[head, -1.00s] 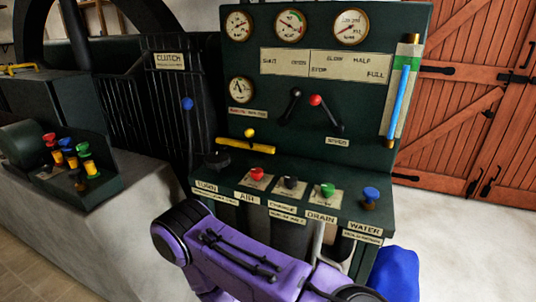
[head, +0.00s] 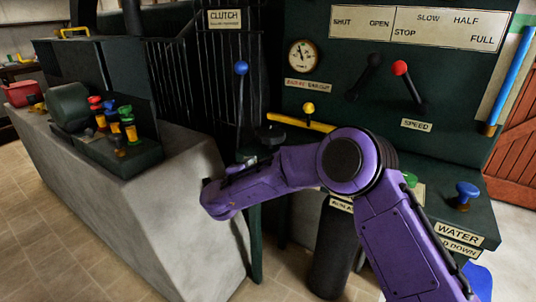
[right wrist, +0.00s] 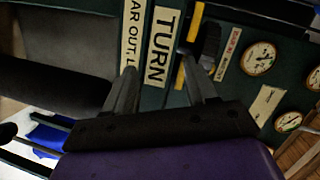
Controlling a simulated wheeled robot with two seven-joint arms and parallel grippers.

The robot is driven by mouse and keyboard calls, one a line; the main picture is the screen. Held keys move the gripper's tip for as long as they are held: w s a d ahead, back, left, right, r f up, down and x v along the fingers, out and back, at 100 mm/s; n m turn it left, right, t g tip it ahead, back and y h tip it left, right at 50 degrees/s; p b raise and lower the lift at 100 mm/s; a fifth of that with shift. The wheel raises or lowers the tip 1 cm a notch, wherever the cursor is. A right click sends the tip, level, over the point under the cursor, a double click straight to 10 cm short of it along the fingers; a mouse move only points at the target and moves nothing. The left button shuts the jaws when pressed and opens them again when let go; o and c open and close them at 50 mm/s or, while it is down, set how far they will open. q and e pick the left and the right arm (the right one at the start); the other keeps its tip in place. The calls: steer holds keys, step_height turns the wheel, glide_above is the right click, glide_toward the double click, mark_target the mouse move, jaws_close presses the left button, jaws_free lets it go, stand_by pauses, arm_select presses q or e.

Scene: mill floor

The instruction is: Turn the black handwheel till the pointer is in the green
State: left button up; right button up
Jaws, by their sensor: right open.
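The black handwheel (head: 270,132) lies flat on the console's left part, beside the yellow bar. It shows edge-on in the right wrist view (right wrist: 210,42), past the right-hand fingertip. My right gripper (right wrist: 160,68) is open and empty, its fingers pointing towards the TURN label (right wrist: 163,45); the wheel is not between them. In the head view my purple right arm reaches across the console, and its fingers cannot be made out. A round gauge (head: 302,56) with a dark pointer is above the yellow bar; no green is clear on it. My left gripper is out of view.
A blue-knobbed lever (head: 240,69) stands left of the wheel. A yellow-knobbed bar (head: 302,121) and a red-knobbed speed lever (head: 402,70) are close by. A blue knob (head: 465,193) is on the right. A concrete plinth (head: 180,205) stands left.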

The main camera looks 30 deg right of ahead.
mark_target(268, 137)
step_height(268, 137, up, 8)
steer(key=w+d+m+g+h, duration=0.1)
steer(key=w+d+m+g, duration=0.1)
steer(key=m, duration=0.2)
steer(key=shift+t, duration=0.3)
steer(key=x, duration=0.9)
steer(key=shift+d+f+b, duration=0.1)
steer(key=shift+f+b, duration=0.05)
steer(key=shift+b, duration=0.2)
steer(key=c, duration=0.7)
